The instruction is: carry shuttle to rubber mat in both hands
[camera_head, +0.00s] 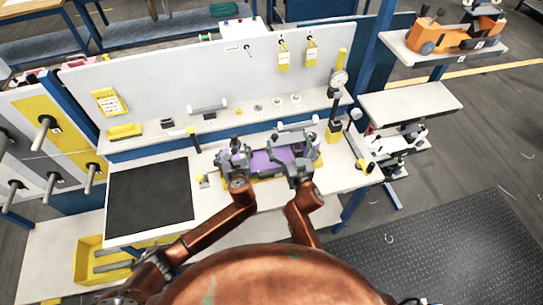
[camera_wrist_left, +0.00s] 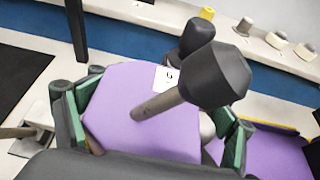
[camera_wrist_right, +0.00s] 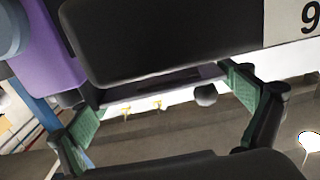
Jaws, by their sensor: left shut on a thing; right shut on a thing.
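The purple shuttle (camera_head: 265,162) lies level along the front of the workbench, over a yellow support, with grey and black parts at its ends. My left gripper (camera_head: 236,160) is shut on its left end. In the left wrist view the green finger pads flank the shuttle's purple body (camera_wrist_left: 140,120), and a black knob on a shaft stands up from it. My right gripper (camera_head: 295,165) is shut on its right end; the right wrist view shows a black part between the pads. Whether the shuttle touches the support is hidden. The black rubber mat (camera_head: 150,198) lies flat and empty on the bench, to the left.
A dial gauge stand (camera_head: 335,110) rises right of the shuttle. A shelf (camera_head: 215,118) with small parts runs behind. A small white and yellow piece (camera_head: 202,181) sits between mat and shuttle. A yellow bin (camera_head: 90,260) is below the mat. Some white bench top right of the mat is bare.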

